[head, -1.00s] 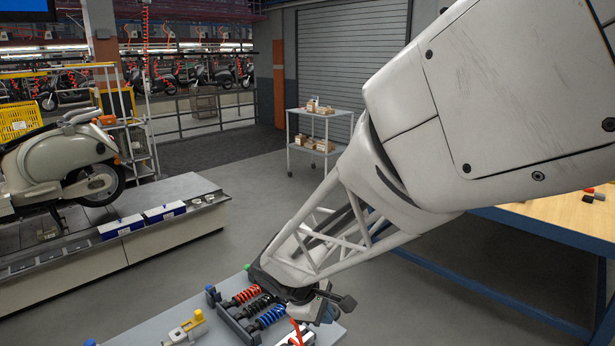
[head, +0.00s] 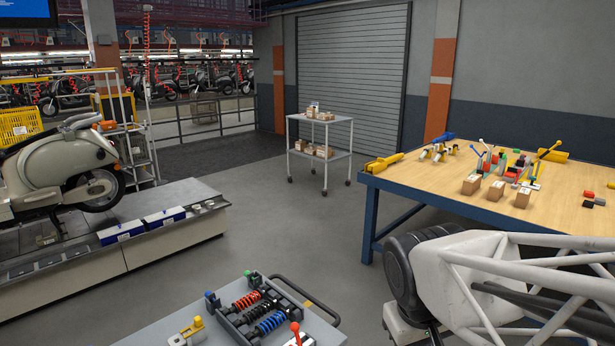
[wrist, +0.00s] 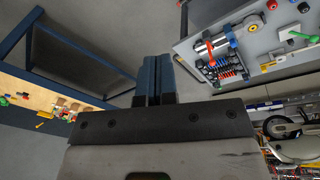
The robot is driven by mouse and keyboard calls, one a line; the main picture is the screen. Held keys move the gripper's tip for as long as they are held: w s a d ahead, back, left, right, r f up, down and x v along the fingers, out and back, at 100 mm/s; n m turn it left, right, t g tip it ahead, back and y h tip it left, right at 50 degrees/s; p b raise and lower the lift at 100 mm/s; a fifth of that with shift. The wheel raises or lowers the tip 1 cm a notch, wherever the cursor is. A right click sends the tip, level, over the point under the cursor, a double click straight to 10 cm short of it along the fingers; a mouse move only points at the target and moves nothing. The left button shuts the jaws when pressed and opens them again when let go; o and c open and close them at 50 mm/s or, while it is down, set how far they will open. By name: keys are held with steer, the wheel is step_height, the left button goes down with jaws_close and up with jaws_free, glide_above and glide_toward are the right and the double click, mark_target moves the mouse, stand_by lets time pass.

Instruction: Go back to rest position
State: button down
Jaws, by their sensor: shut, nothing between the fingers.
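My gripper (wrist: 154,80) shows in the wrist view with its two dark fingers together and nothing between them. In the head view my arm is at the lower right and the fingertips are not clearly visible. The grey cart top (head: 150,335) is at the bottom of the head view, to the left of my arm. A dark rack (head: 233,325) on it holds shock absorbers with a red spring (head: 247,299), a black one and a blue spring (head: 271,321). My gripper is apart from the cart and the rack.
A wooden workbench (head: 560,222) with a blue frame stands at the right, bearing small boxes and tools. A shelf cart (head: 320,155) stands at the back. A scooter (head: 70,165) is on the conveyor platform (head: 130,245) at the left. The middle floor is clear.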

steer(key=shift+s+d+r+m+t+y, duration=0.2)
steer(key=shift+s+m, duration=0.25)
steer(key=shift+s, duration=0.35)
steer(key=shift+s+d+r+m+t+y, duration=0.1)
steer(key=shift+s+d+r+m+y, duration=0.15)
steer(key=shift+s+m, duration=0.45)
steer(key=shift+s+d+r+m+t+y, duration=0.15)
steer(key=shift+s+d+r+m, duration=0.15)
steer(key=shift+s, duration=0.65)
